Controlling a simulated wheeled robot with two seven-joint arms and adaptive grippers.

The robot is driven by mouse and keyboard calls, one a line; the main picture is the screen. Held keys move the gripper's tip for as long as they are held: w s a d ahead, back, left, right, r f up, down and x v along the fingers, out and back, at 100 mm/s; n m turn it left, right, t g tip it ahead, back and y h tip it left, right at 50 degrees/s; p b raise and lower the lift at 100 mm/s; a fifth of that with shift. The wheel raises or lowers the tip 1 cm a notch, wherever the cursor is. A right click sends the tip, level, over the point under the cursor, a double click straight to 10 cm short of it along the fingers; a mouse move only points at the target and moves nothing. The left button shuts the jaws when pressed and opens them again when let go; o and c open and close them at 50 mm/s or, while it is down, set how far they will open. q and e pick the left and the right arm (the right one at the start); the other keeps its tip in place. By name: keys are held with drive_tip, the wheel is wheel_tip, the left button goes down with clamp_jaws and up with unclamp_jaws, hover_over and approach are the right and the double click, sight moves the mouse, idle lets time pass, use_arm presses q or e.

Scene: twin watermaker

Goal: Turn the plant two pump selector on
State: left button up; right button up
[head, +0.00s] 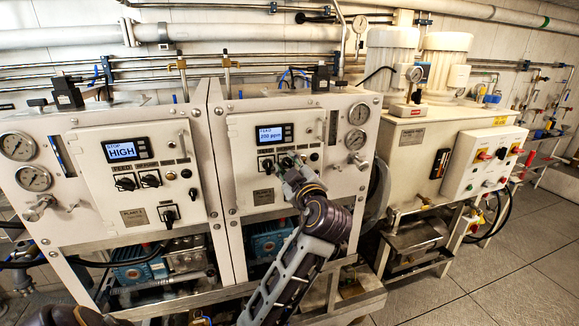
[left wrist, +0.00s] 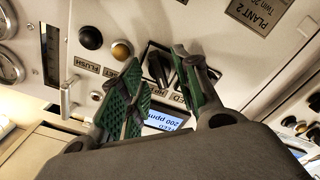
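The plant two panel (head: 250,190) is the right one of two white panels, with a lit display (head: 275,134) reading FEED 200 ppm. My left gripper (head: 290,168) is at the selectors below this display and hides part of them. In the left wrist view the PLANT 2 plate (left wrist: 262,12) is upside down. There my left gripper (left wrist: 157,62) is open, its green-padded fingers on either side of a black selector knob (left wrist: 158,70). I cannot tell whether they touch it. The knob's label is partly hidden. The right gripper is not in view.
The plant one panel (head: 90,197) stands to the left, its display reading STOP HIGH. Pressure gauges (head: 355,139) and a flow tube are beside the selectors. A white tank unit with a control box (head: 470,175) stands right. Floor at the lower right is clear.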

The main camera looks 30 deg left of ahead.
use_arm(q)
drive_tip(key=c, duration=0.6)
clamp_jaws()
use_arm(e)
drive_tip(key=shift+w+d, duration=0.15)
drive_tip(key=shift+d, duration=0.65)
